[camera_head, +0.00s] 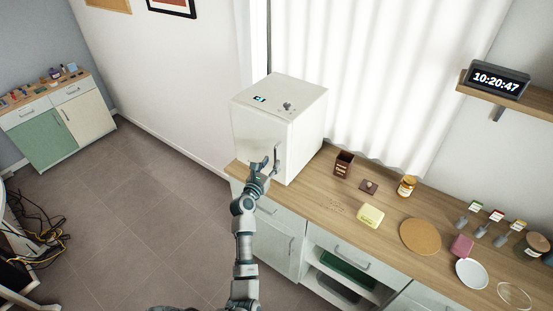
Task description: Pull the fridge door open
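The fridge (308,123) is a small white box standing on the left end of the wooden counter. Its door (256,138) is on the front left face and looks closed. A vertical grey handle (278,155) sits near the door's right edge. My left gripper (263,162) is in front of the lower door, just left of the handle. Its fingers look apart, with nothing seen between them. Whether a finger touches the handle or door cannot be told. My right gripper is not in view.
On the counter (333,207) right of the fridge stand a dark brown box (343,163), a yellow block (370,215), a jar (407,186) and a round board (420,236). Drawers and shelves lie below. The floor (150,215) at left is open. Cables (35,225) lie far left.

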